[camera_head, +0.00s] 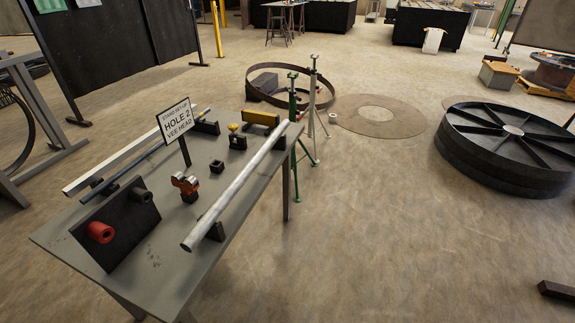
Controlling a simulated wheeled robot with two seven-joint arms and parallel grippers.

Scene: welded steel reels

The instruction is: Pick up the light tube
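A long light grey round tube (238,187) lies along the right edge of the grey table (165,255). Its near open end faces me at the front of the table. It rests on a black support (214,230) near that end; what holds its far end is hard to make out. A white square bar (125,156) and a thin dark tube (118,180) lie along the table's left side. Neither of my grippers is in view.
The table also holds a sign (174,121) reading "HOLE 2 VEE HEAD", an orange-red clamp (185,183), a yellow tool (260,118) and a black bracket (118,225) with a red roller. Green and white stands (313,100) stand behind.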

